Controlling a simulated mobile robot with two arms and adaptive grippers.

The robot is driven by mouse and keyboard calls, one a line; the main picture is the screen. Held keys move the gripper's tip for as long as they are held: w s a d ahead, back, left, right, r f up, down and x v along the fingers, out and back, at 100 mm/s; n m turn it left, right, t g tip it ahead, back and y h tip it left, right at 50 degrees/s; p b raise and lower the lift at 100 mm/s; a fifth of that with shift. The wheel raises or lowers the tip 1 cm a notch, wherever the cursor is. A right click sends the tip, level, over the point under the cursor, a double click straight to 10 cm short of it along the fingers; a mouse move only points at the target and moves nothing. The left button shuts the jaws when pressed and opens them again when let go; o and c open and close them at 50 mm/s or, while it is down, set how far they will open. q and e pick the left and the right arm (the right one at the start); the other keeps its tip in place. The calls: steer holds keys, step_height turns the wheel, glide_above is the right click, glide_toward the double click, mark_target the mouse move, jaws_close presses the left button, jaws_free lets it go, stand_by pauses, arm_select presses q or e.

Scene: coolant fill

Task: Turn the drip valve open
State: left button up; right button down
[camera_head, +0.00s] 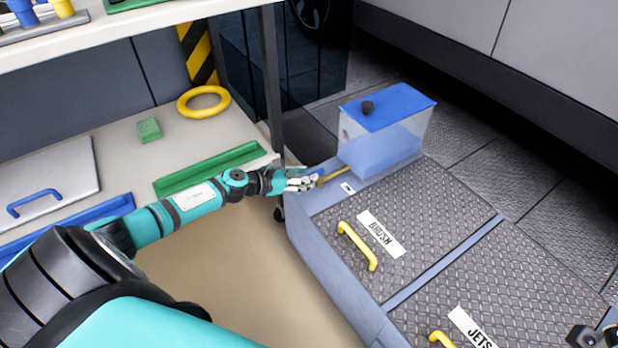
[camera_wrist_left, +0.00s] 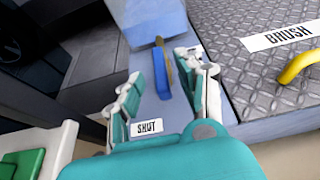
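The drip valve shows in the left wrist view as a blue lever (camera_wrist_left: 161,75) beside a brass-coloured stem, at the base of the translucent blue tank (camera_wrist_left: 150,20). In the head view the brass part (camera_head: 335,175) runs from the tank (camera_head: 380,150) to my left gripper, which hides the lever. A "SHUT" label (camera_wrist_left: 147,127) lies near the lever's near end. My left gripper (camera_head: 305,182) is open, its fingers on either side of the lever; the right finger looks closer to it, and contact is unclear. Part of my right gripper (camera_head: 590,336) shows in the lower right corner.
Right of the valve are tread-plate lids with yellow handles, labelled BRUSH (camera_head: 378,233) and JETS (camera_head: 472,328). On the left a bench holds a green tray (camera_head: 210,168), a yellow ring (camera_head: 203,102) and a green sponge (camera_head: 149,130). A shelf edge and post (camera_head: 271,80) stand behind my left arm.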

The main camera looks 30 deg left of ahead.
arm_select(q)
steer(key=shift+x, duration=1.05)
jaws_close()
